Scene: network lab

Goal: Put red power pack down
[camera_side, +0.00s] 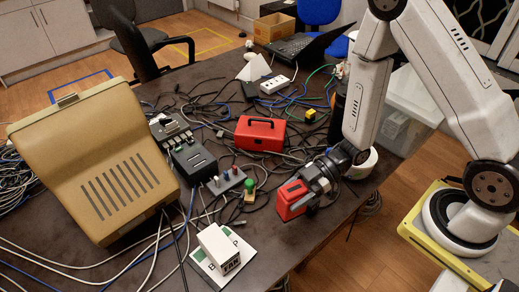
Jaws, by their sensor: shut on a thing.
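The red power pack (291,198) is a small red block near the right side of the dark table. My gripper (305,193) comes from the upper right and is shut on it. The gripper covers the pack's right side. I cannot tell whether the pack touches the table or hangs just above it.
A red case with a handle (260,134) lies behind the pack. A white block on a lettered board (219,250) stands at the front. A beige case (95,165) fills the left. Loose cables cover much of the table (300,243); its front right is mostly clear.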

